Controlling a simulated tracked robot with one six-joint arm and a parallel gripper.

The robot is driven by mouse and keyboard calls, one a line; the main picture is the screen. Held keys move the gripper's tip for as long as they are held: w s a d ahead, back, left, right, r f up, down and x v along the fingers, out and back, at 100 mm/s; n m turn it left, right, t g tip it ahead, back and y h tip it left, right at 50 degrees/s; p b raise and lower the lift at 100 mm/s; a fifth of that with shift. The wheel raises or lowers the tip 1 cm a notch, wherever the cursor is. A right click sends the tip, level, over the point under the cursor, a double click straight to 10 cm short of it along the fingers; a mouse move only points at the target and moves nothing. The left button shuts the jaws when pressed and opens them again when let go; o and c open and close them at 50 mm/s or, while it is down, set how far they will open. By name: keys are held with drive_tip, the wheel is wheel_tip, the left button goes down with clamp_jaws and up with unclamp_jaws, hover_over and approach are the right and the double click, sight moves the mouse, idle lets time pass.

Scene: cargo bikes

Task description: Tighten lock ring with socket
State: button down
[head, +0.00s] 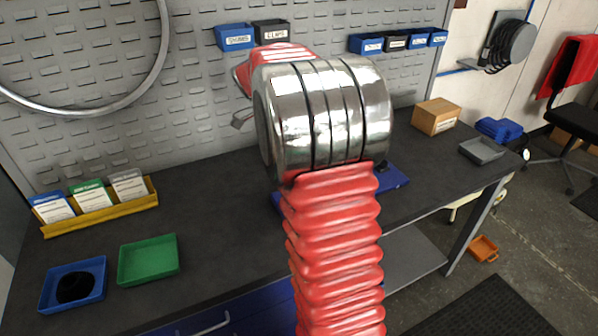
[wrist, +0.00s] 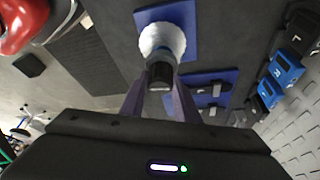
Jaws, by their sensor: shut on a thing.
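In the wrist view my gripper (wrist: 161,96) points at the bench, with its two fingers closed around a dark, short cylinder that looks like the socket (wrist: 160,73). A pale, rounded piece (wrist: 162,38) stands on a blue pad (wrist: 182,17) just beyond the socket's end. I cannot tell whether the two touch. I cannot make out the lock ring; it may be at that pale piece, hidden by the socket. In the head view my own arm covers the gripper and the work spot.
Another blue pad (wrist: 203,83) with dark parts lies beside the gripper. In the head view, a green tray (head: 148,260), a blue tray (head: 73,284) and a yellow rack (head: 100,214) are at left. A cardboard box (head: 436,116) and grey tray (head: 482,151) are at right. The pegboard is behind.

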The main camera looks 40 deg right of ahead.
drive_tip(key=shift+r, duration=0.45)
drive_tip(key=shift+r, duration=2.4)
